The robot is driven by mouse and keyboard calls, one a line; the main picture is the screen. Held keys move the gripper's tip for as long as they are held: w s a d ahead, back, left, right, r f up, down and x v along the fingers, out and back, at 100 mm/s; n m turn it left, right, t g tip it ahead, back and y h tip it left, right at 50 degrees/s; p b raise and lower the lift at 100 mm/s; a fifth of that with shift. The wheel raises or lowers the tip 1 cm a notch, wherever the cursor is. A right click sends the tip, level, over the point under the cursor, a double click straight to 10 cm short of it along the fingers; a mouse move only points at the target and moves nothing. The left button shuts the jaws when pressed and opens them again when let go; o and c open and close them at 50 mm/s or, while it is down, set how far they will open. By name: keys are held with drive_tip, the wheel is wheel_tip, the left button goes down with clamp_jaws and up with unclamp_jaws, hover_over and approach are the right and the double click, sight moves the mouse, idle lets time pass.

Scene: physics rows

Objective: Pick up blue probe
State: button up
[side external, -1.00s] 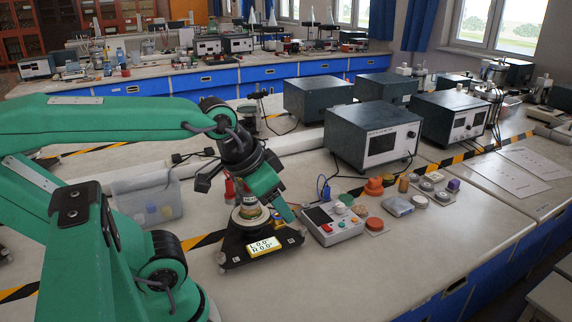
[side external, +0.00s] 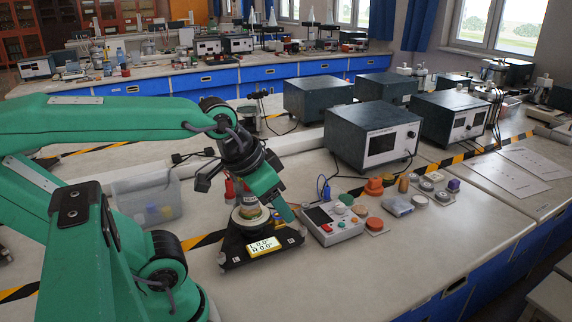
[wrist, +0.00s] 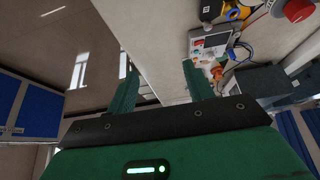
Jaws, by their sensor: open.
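The blue probe (side external: 326,190) stands upright at the back of a small grey tester with a dark screen (side external: 333,224), right of my gripper in the side view. In the wrist view a blue cable or probe (wrist: 238,48) shows beside the tester (wrist: 209,43), right of my fingers; its exact shape is too small to tell. My gripper (side external: 290,216) is tilted down in front of the tester's left side. In the wrist view my gripper (wrist: 157,66) is open, its two green fingers apart with only bench and floor behind the gap. It is apart from the blue probe.
A black-based device with a yellow display (side external: 263,247) stands just below my gripper. A red probe (side external: 229,189) is behind it. Orange and grey discs (side external: 375,225) lie right of the tester. A grey instrument box (side external: 373,138) stands behind.

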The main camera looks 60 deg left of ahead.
drive_tip(key=shift+c, duration=1)
drive_tip(key=shift+w, duration=0.1)
